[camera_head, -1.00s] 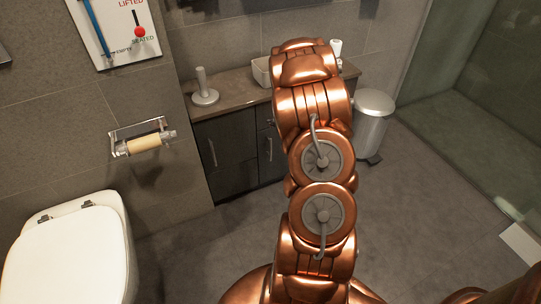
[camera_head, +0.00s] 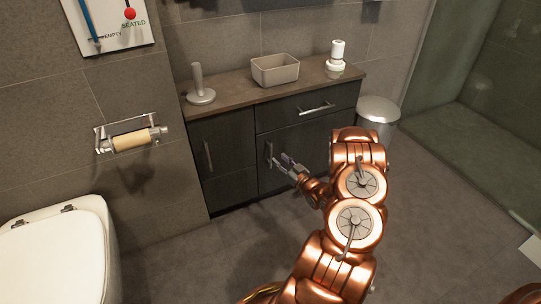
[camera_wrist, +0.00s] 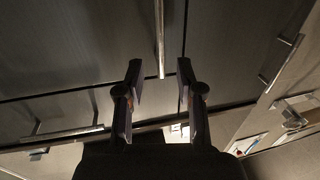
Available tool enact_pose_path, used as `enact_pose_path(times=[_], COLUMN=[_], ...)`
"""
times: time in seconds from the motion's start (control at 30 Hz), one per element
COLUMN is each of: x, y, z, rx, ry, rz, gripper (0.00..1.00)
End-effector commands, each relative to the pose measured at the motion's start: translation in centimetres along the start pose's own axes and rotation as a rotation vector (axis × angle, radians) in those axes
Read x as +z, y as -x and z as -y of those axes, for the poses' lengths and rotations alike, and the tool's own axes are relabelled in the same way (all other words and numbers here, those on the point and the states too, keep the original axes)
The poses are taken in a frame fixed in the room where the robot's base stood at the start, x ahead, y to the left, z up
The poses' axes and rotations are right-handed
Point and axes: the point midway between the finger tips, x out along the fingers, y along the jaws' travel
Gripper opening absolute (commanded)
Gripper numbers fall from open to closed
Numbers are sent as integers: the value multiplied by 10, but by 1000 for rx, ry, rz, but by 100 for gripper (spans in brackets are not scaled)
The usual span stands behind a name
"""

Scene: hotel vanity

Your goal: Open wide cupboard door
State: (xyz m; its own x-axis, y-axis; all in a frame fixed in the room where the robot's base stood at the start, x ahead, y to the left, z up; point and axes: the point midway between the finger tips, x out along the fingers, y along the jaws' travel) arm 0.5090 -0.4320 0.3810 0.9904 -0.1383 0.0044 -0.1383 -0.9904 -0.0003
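The wide cupboard door (camera_head: 310,146) is dark grey and sits below the drawer, at the right of the vanity. It looks closed. Its upright metal handle (camera_head: 269,152) is near the door's left edge. My gripper (camera_head: 280,163) is open, just in front of and beside this handle. In the wrist view, which looks upside down, the handle (camera_wrist: 160,38) lies in line with the gap between my two spread fingers (camera_wrist: 159,80). I cannot tell whether its end is between the fingertips or just beyond them. The fingers do not seem to touch it.
A narrow door with its own handle (camera_head: 208,154) is to the left. The drawer handle (camera_head: 317,108) is above. A box (camera_head: 275,72), paper stand (camera_head: 201,92) and bottle (camera_head: 336,58) stand on the counter. A bin (camera_head: 378,115) is right, a toilet (camera_head: 55,255) left.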

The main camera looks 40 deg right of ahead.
Motion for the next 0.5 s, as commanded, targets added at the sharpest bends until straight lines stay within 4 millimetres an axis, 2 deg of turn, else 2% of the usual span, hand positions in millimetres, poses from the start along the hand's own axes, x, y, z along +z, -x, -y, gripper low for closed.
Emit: enact_pose_path(times=[0.3, 0.5], x=[2, 0], y=[-45, -65], z=[2, 1], rx=[-2, -1], ry=[1, 2], rz=[2, 1], gripper=[37, 37])
